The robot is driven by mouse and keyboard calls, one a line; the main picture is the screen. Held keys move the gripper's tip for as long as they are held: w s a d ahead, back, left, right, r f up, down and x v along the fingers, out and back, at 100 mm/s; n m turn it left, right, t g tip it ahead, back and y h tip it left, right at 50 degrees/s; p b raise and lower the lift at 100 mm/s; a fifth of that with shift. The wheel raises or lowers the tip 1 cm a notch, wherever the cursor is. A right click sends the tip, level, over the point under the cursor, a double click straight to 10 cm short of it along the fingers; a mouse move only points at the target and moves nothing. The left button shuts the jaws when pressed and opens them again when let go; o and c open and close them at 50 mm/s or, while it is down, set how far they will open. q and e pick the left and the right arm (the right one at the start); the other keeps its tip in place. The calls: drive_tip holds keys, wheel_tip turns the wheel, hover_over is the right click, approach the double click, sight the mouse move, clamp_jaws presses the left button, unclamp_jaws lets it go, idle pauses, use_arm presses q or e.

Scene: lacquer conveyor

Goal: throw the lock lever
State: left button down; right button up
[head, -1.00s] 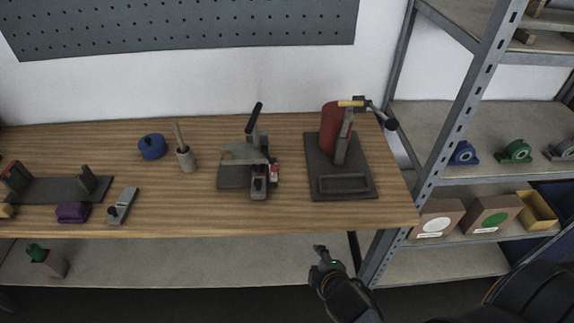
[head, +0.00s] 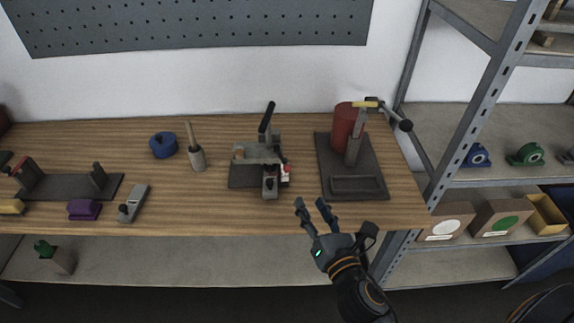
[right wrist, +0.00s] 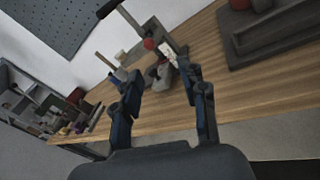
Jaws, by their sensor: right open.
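A grey fixture (head: 258,175) stands mid-bench, with a black-handled lever (head: 266,117) pointing up and a small red and white part (head: 285,171) at its right side. In the right wrist view the black handle (right wrist: 107,9) and a red knob (right wrist: 149,44) show beyond the fingers. I cannot tell which lever is the lock lever. My right gripper (head: 311,204) is open and empty, below and right of the grey fixture, near the bench's front edge.
A metal shelf rack (head: 465,120) stands at the right.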

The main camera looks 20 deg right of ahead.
sight(286, 164)
drive_tip(key=w+p, duration=0.1)
drive_tip(key=w, duration=0.3)
drive_tip(key=w+a+n+p, duration=0.1)
drive_tip(key=w, duration=0.4)
drive_tip(key=w+n+p, duration=0.1)
drive_tip(key=w, duration=0.3)
drive_tip(key=shift+w+a+r+y, duration=0.4)
clamp_jaws()
